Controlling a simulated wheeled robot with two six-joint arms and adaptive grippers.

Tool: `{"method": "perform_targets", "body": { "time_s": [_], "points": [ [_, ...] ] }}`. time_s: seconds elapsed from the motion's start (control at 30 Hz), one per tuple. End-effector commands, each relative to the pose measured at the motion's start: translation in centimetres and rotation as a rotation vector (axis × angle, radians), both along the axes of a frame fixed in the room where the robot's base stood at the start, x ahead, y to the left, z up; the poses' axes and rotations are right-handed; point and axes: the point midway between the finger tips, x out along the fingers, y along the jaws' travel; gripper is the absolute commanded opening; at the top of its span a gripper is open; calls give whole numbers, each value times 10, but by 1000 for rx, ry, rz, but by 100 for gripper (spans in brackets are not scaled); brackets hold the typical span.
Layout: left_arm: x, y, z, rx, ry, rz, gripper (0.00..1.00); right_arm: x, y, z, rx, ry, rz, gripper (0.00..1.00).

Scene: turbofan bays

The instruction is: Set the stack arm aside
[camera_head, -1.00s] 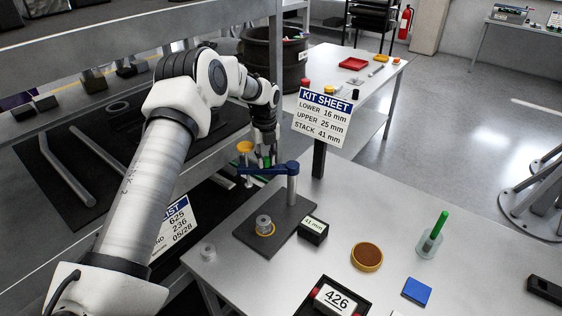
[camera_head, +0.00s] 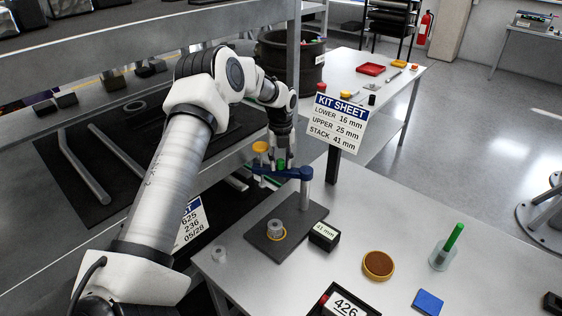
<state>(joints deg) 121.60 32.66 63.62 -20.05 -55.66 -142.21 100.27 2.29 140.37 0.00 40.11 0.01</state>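The stack arm (camera_head: 290,172) is a blue bar on top of a grey post (camera_head: 305,190). The post stands on a dark base plate (camera_head: 293,233). The bar points left, past the table's back-left edge, with a yellow cup-like piece (camera_head: 260,147) at its far end. My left gripper (camera_head: 282,164) points down at the bar, with a green piece between or right beside its fingers. Its fingertips are small and partly hidden, so its grip is unclear. A small metal stack (camera_head: 275,227) sits in a yellow ring on the plate, clear of the bar. My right gripper is not in view.
A black "41 mm" block (camera_head: 324,236), a brown round pad (camera_head: 378,264), a blue square (camera_head: 428,302), a green peg on a clear stand (camera_head: 446,247) and a "426" tray (camera_head: 343,304) occupy the table. The kit sheet sign (camera_head: 338,122) stands behind the post.

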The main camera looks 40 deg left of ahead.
Motion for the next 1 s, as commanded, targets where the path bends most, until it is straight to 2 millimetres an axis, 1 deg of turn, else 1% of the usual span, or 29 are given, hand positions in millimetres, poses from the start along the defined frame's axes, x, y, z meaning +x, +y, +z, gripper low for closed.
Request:
{"method": "perform_targets", "body": {
  "time_s": [0.17,0.27,0.37,0.5,0.6,0.7,0.8,1.0],
  "points": [
    [1,0,5,0,-3,0,35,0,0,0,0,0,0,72],
    [2,0,19,0,-6,1,35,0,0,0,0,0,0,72],
    [2,0,42,2,-6,0,35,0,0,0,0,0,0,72],
    [3,0,79,2,-5,0,35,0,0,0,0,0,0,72],
    [3,0,101,1,-3,-1,35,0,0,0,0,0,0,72],
    [2,0,114,1,-1,0,35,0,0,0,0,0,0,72],
    [2,0,119,0,0,-1,35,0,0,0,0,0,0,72],
    [2,0,120,0,1,-1,35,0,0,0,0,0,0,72]
  ]
}}
